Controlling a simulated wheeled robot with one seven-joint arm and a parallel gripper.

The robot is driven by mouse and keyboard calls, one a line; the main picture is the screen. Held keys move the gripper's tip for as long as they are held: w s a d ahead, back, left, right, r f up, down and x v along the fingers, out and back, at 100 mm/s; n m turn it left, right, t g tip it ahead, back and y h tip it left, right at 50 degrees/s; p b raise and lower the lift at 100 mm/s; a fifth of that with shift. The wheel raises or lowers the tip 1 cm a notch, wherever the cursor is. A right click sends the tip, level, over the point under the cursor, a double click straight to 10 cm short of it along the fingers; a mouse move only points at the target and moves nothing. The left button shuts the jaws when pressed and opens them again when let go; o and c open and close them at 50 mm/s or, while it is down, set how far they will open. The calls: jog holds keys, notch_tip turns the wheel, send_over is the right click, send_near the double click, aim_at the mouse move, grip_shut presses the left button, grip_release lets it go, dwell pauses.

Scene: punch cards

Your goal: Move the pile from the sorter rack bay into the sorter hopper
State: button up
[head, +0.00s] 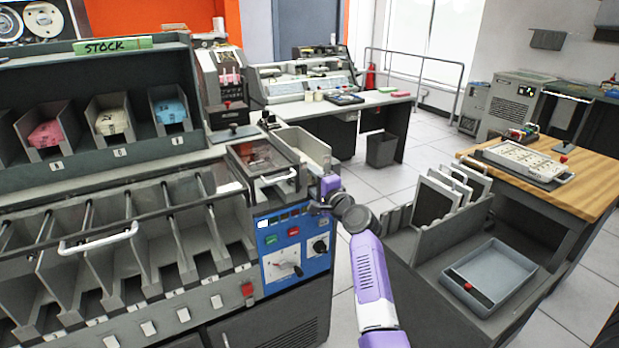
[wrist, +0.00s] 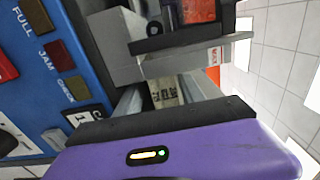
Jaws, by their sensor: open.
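My gripper (head: 329,186) is at the right end of the sorter, beside the pale hopper (head: 303,147) and above the blue control panel (head: 285,246). Its jaws are open. In the wrist view, two pale finger-like parts reach from my purple gripper body (wrist: 185,152). A small cream surface with dark print (wrist: 165,94) shows between them; I cannot tell if it is a card pile. In the rack on top of the sorter, a pink pile (head: 48,133), a cream pile (head: 112,121) and a blue pile (head: 170,111) lie in separate bays. The hopper's inside is mostly hidden.
A clear-lidded box (head: 262,158) adjoins the hopper. The sorter's lower pockets (head: 130,240) look empty, with a white handle (head: 97,238) across their cover. A grey cart with a tray (head: 497,272) stands right, before a wooden table (head: 590,180).

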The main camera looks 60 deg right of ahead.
jog(key=shift+r, duration=0.1)
jog(key=shift+p+v, duration=0.55)
jog(key=shift+v, duration=0.75)
jog(key=p+v, duration=0.1)
jog(key=v, duration=0.6)
jog(key=shift+w, duration=0.1)
